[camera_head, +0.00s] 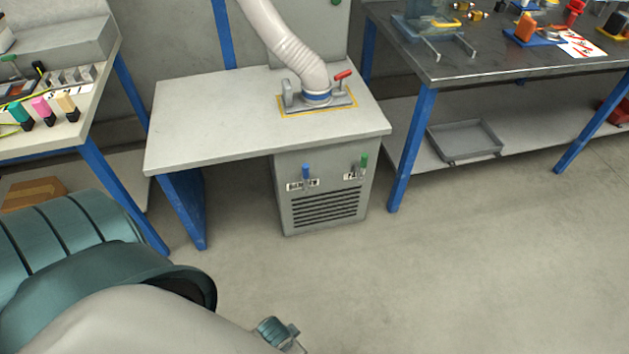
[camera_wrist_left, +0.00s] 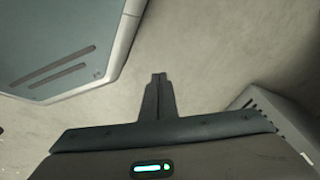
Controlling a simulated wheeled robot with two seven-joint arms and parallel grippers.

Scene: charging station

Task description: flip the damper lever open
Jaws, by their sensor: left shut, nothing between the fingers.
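A red-handled lever (camera_head: 343,75) sticks up beside the blue collar at the foot of the white duct hose (camera_head: 290,40), on the table top. Below, on the front of a grey vented cabinet (camera_head: 322,208), stand a blue-handled lever (camera_head: 306,172) and a green-handled lever (camera_head: 363,161). Each has a small label too small to read surely, so I cannot tell which is the damper lever. My left gripper (camera_wrist_left: 159,78) is shut and empty in the left wrist view, over bare floor and apart from the levers. My right gripper is not in view.
The cabinet stands under a grey table (camera_head: 210,120) with blue legs. A tool bench (camera_head: 60,130) stands at left and a metal workbench (camera_head: 480,65) at right. Open floor (camera_head: 450,270) lies in front. The left wrist view shows a slotted grey box edge (camera_wrist_left: 280,120) at right.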

